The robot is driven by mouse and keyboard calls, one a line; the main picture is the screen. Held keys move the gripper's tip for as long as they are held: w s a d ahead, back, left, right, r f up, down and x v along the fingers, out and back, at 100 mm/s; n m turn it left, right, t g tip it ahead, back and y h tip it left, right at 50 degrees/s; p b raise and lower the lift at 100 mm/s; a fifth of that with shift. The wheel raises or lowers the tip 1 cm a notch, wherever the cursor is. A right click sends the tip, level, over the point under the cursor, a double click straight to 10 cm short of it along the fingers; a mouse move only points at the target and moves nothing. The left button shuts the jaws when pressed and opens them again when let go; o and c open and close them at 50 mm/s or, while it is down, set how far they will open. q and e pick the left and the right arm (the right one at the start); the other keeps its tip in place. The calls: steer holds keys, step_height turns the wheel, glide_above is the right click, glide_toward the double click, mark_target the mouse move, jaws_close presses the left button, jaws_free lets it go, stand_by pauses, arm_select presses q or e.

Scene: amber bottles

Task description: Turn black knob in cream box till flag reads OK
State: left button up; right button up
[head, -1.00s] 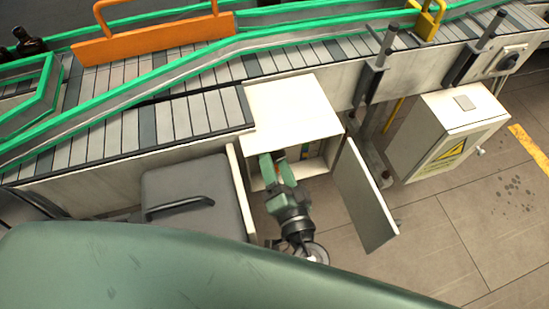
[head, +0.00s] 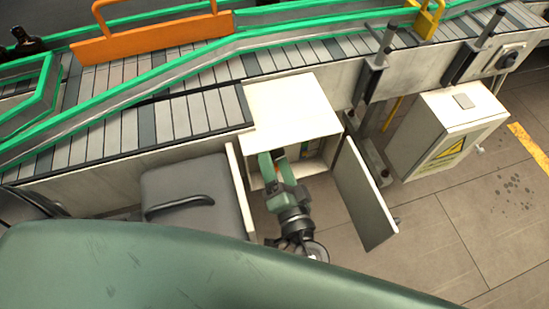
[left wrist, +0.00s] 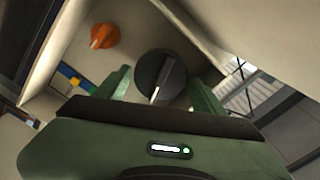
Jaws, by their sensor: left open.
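In the left wrist view the black knob (left wrist: 152,72), round with a raised grip bar and a pale line, sits on the inner panel. The open fingers of my left gripper (left wrist: 160,84) are on either side of the knob; I cannot tell whether they touch it. No readable flag shows. My right gripper is not in view.
An orange knob (left wrist: 102,37) and a blue, yellow and green strip (left wrist: 75,82) are beside the black knob. A grey case (head: 190,180) stands left of the box. A cabinet with a warning sign (head: 445,130) stands to the right, with clear floor in front.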

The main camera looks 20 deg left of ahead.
arm_select(q)
steer(key=shift+s+d+f, duration=0.15)
steer(key=shift+s+d, duration=0.1)
steer(key=shift+s, duration=0.1)
steer(key=b+v, duration=0.2)
steer(key=v, duration=0.5)
